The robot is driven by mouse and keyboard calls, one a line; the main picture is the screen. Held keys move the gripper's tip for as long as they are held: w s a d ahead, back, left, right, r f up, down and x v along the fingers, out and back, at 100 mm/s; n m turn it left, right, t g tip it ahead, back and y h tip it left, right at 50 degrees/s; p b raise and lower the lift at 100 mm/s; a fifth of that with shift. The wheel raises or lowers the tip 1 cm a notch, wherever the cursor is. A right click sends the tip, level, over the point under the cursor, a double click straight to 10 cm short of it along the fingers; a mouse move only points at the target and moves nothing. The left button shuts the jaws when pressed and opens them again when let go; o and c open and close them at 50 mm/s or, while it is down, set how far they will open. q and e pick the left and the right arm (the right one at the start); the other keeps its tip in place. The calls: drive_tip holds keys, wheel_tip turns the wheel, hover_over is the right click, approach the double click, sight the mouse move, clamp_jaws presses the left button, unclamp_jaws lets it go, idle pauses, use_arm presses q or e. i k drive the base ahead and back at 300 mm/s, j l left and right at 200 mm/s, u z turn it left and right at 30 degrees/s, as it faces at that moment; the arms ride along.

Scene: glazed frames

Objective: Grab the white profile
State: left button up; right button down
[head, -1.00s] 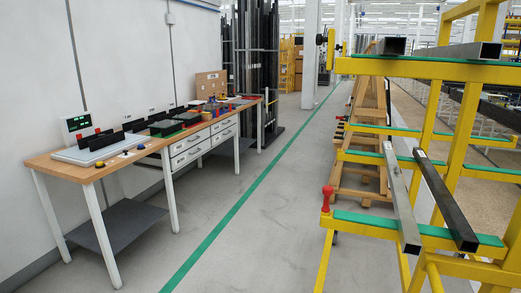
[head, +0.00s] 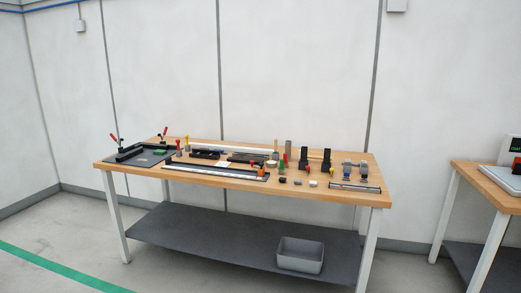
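A long white bar (head: 235,149), which looks like the white profile, lies along the back of a wooden workbench (head: 318,200). A second long pale strip (head: 212,172) lies along the bench's front edge, in or beside a dark rail; I cannot tell which. A shorter grey bar (head: 355,187) lies at the front right of the bench. Neither of my grippers is in view.
The bench also holds a dark plate (head: 142,161) with red-handled clamps, black stands (head: 326,160) and several small parts. A grey bin (head: 300,255) sits on the lower shelf (head: 190,238). Another bench (head: 487,185) stands at right. Open floor lies in front.

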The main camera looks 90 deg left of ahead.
sight(196, 145)
drive_tip(key=u, duration=3.05)
drive_tip(key=z, duration=0.35)
drive_tip(key=i+j, duration=0.05)
